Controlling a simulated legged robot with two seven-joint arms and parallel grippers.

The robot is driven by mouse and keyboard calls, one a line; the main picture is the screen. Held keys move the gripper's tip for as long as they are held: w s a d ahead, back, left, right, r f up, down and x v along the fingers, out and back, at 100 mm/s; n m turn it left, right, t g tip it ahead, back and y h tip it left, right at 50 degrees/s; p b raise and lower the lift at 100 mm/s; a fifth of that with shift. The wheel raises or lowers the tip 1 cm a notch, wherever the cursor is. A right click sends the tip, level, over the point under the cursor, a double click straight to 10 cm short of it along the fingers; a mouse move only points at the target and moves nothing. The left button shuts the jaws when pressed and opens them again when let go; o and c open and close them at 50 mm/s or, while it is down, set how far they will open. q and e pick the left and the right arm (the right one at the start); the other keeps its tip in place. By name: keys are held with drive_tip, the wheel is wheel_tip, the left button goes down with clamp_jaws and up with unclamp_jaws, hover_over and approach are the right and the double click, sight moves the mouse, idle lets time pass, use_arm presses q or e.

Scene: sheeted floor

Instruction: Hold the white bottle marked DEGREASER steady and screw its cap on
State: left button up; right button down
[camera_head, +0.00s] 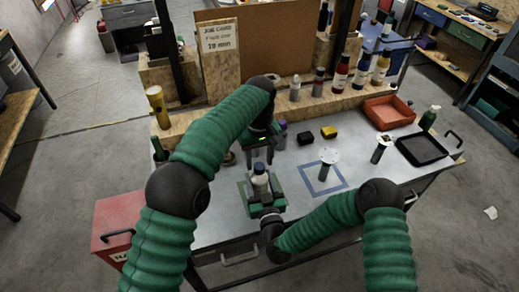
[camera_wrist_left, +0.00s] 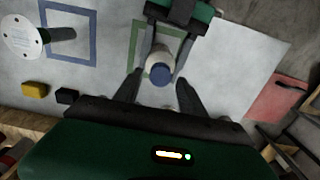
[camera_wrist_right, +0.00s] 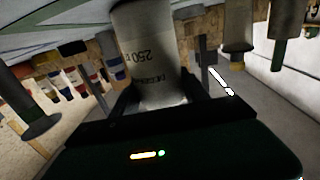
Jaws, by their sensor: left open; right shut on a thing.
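The white bottle (camera_head: 261,184) stands upright over the green-outlined square on the table. A dark blue cap (camera_wrist_left: 160,74) sits on its top; I cannot tell how tightly it is seated. My right gripper (camera_head: 266,207) is shut on the bottle's body from the near side. In the right wrist view the bottle (camera_wrist_right: 148,45) fills the space between the fingers, its print upside down, with "250" readable. My left gripper (camera_head: 260,160) points down above the bottle, open. In the left wrist view its fingers (camera_wrist_left: 160,90) are spread on both sides of the cap, apart from it.
A blue-outlined square (camera_head: 323,178) lies to the right, with a white-topped flanged part (camera_head: 329,156) on it. Black (camera_head: 305,138) and yellow (camera_head: 329,132) blocks are behind. A red bin (camera_head: 389,111) and black tray (camera_head: 422,149) stand right. Several bottles line the back ledge.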

use_arm(q)
drive_tip(key=shift+f, duration=0.95)
clamp_jaws()
drive_tip(key=m, duration=0.4)
drive_tip(key=shift+m, duration=0.3)
drive_tip(key=m, duration=0.3)
drive_tip(key=shift+m, duration=0.4)
drive_tip(key=shift+o, duration=0.7)
unclamp_jaws()
drive_tip(key=shift+r, duration=0.1)
